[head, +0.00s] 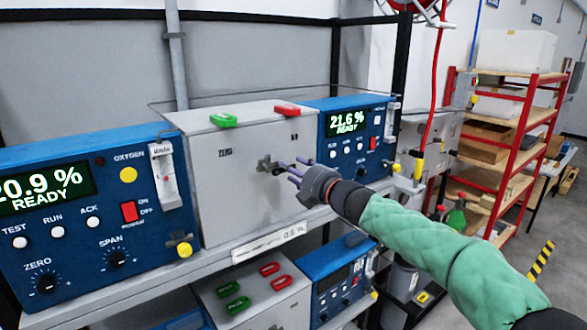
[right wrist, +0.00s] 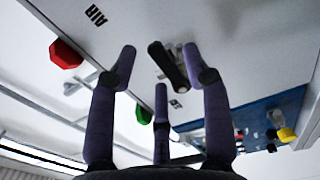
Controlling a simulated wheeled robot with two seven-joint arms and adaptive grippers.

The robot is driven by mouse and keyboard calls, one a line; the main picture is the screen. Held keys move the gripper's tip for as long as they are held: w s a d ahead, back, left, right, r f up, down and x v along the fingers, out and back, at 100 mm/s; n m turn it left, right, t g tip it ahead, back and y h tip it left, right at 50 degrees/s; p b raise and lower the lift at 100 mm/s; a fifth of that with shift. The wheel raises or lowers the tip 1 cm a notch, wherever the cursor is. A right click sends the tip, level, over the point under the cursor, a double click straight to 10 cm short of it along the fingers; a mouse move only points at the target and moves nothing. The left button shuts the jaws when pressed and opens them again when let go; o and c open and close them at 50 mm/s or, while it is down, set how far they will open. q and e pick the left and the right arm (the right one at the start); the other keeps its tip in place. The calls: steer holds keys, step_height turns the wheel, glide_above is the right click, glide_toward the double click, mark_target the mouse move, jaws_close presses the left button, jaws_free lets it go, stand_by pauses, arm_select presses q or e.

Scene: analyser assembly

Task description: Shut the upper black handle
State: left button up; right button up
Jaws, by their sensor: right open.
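The upper black handle (head: 265,165) is a small dark lever on the front of the grey box. My right gripper (head: 288,170) is right in front of it and partly covers it in the head view. In the right wrist view the handle (right wrist: 168,66) lies slanted on the pale panel, between the spread purple fingers of the gripper (right wrist: 160,66). The fingers are open, and nothing is clasped. Whether a fingertip touches the handle I cannot tell. My left gripper is not in view.
Blue analysers stand left (head: 90,205) and right (head: 350,140) of the grey box (head: 225,190). A green block (head: 223,120) and a red block (head: 287,110) are on its top. A second grey box (head: 260,300) is below. A red rack (head: 510,150) stands at right.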

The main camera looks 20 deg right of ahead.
steer(key=shift+w+a, duration=0.15)
steer(key=shift+w, duration=0.15)
steer(key=shift+c, duration=0.3)
jaws_close()
steer(key=shift+f+m, duration=0.15)
steer(key=shift+m, duration=0.15)
steer(key=shift+s+a+f+m+p, duration=0.2)
steer(key=shift+a+f+m+p, duration=0.5)
steer(key=shift+m, duration=2.15)
steer(key=shift+s+a+f+m+p, duration=0.3)
steer(key=shift+f+m+p, duration=0.6)
steer(key=shift+m, duration=1.9)
steer(key=shift+s+a+f+m+p, duration=0.1)
steer(key=shift+a+f+m+p, duration=0.7)
steer(key=shift+m, duration=2.05)
steer(key=shift+d+r, duration=0.15)
steer(key=shift+r, duration=0.05)
